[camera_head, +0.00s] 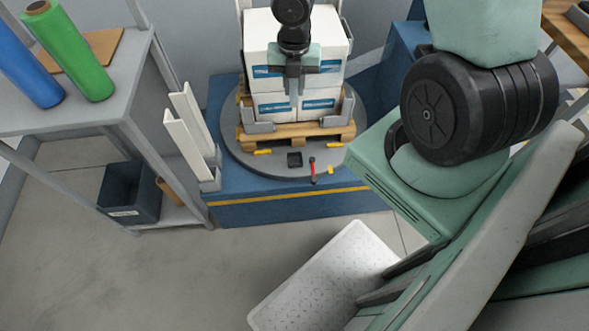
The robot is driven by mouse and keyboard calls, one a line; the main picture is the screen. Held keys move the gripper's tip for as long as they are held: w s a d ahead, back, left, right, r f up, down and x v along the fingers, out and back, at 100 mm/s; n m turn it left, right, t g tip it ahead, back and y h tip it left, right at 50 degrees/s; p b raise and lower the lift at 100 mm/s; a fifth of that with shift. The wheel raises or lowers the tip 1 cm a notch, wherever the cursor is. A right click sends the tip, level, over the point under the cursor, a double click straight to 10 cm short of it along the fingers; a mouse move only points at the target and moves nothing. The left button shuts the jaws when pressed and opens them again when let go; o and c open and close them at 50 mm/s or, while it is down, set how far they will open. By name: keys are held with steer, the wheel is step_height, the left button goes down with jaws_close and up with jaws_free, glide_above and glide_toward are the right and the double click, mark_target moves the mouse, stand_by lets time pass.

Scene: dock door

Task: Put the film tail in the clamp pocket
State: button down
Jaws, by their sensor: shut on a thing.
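My gripper (295,104) points down in front of the white boxes on the pallet, with its fingers close together. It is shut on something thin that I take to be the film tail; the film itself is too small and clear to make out. A small black square pocket (295,159), which looks like the clamp pocket, lies on the round grey turntable (238,150) below and in front of my gripper. A red-and-black lever (312,170) stands just right of the pocket. The gripper is apart from both.
White boxes (262,50) sit stacked on a wooden pallet (285,141) on the turntable. The blue base (260,212) has a yellow edge stripe. White posts (185,140) stand at left. A grey shelf (120,75) holds green (70,50) and blue (25,65) rolls. Floor at front left is clear.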

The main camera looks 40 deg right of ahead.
steer(key=shift+d+f+n+b, duration=0.2)
steer(key=shift+f+n+b, duration=0.25)
steer(key=shift+n, duration=0.35)
steer(key=shift+f+b, duration=5.95)
steer(key=shift+f, duration=7.9)
steer(key=shift+f, duration=0.1)
steer(key=c, duration=1.3)
jaws_free()
